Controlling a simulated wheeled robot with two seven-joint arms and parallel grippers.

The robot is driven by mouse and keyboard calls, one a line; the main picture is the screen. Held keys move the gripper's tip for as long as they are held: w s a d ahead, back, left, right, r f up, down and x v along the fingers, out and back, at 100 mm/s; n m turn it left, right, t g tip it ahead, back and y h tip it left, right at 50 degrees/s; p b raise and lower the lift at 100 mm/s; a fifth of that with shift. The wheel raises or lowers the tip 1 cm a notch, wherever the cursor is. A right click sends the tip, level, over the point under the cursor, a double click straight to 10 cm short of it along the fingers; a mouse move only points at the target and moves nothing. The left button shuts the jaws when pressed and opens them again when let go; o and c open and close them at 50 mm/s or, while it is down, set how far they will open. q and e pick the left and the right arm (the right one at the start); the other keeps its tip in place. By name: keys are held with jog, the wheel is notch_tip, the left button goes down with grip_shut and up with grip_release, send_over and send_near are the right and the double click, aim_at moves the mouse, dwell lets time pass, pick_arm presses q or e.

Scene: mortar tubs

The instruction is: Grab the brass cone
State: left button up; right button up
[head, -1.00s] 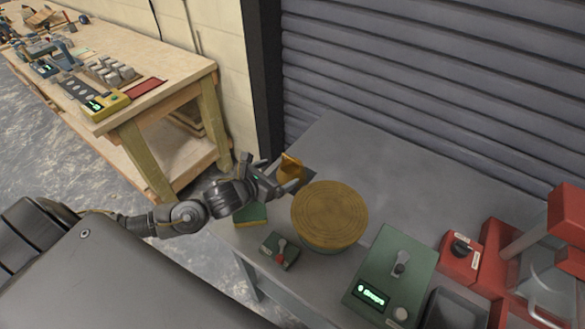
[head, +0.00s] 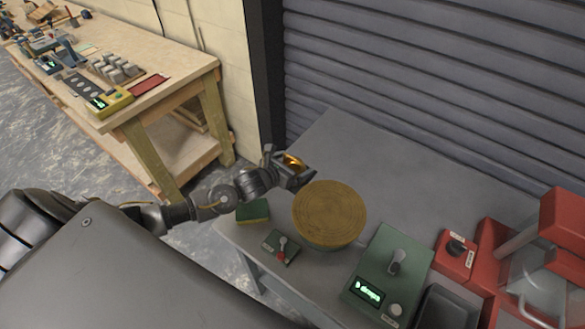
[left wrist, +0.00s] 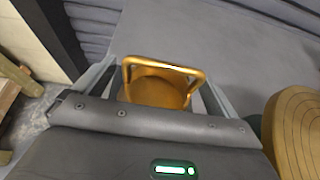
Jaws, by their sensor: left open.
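The brass cone (head: 293,161) stands at the left end of the grey table, mostly hidden by my left gripper in the head view. In the left wrist view the cone (left wrist: 158,92) is a golden cup-like body with a bar-shaped handle across its top, and it sits between the two fingers. My left gripper (head: 292,173) is open around it, one finger on each side. I cannot tell whether either finger touches it. My right gripper is not in view.
A round brass-coloured disc (head: 329,212) on a base stands close right of the cone. A green block (head: 253,211), a small lever switch (head: 281,247), a green display box (head: 388,276) and a red machine (head: 560,240) are nearby. The table's back is clear.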

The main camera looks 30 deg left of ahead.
pick_arm(q)
jog(key=c, duration=1.2)
jog(key=shift+c, duration=0.3)
jog(key=shift+r, duration=0.1)
